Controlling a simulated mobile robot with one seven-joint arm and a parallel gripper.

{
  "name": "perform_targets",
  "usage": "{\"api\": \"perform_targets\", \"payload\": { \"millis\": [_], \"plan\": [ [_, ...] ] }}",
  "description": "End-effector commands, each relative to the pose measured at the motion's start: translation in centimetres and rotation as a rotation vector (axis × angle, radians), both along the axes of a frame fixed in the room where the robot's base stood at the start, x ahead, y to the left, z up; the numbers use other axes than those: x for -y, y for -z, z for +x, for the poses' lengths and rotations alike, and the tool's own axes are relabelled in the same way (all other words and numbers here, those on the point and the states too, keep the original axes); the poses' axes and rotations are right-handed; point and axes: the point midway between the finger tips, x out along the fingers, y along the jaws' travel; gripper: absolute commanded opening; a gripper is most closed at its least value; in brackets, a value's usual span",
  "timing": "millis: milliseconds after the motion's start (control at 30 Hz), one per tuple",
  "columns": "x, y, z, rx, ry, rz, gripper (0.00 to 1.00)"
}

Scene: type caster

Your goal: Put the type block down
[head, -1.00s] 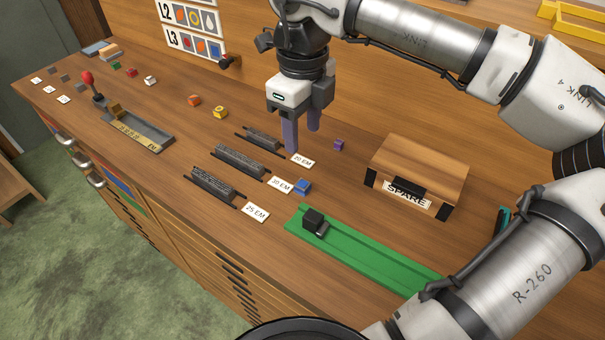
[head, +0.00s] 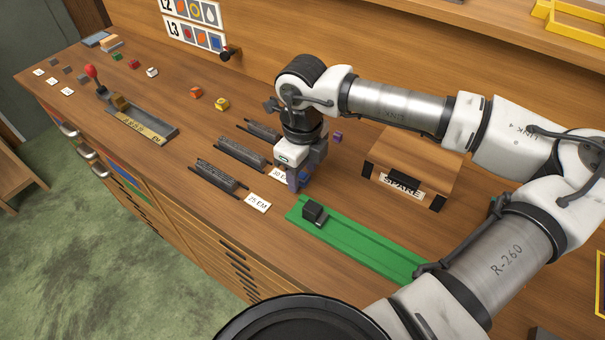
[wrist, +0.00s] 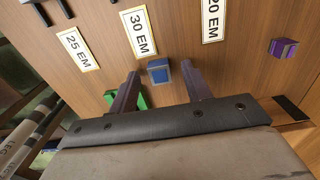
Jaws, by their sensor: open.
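A small blue type block (wrist: 158,70) rests on the wooden bench near the 30 EM label (wrist: 140,33), seen in the wrist view. My gripper (wrist: 160,71) is open, with one finger on each side of the blue block and a visible gap to it. In the head view my gripper (head: 298,184) is low over the bench, just behind the green rail (head: 360,241), and its fingers mostly hide the blue block. A purple block (wrist: 284,48) sits apart at the right of the wrist view; it also shows in the head view (head: 337,136).
Dark spacing racks stand left of my gripper, one by the 25 EM label (head: 257,202). A dark block (head: 313,210) sits on the green rail. The wooden SPARE box (head: 415,160) stands to the right. Yellow (head: 221,104) and orange (head: 196,92) blocks lie farther back.

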Motion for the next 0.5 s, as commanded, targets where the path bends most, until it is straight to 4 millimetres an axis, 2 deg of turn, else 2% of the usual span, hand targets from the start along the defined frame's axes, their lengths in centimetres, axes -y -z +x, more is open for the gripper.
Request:
{"api": "perform_targets", "payload": {
  "millis": [133,167,500],
  "plan": [
    [0.0,0.03,0.0,0.0,0.0,0.0,0.49],
    [0.01,0.02,0.01,0.0,0.0,0.0,0.46],
    [0.01,-0.01,0.0,0.0,0.001,0.0,0.01]
  ]
}}
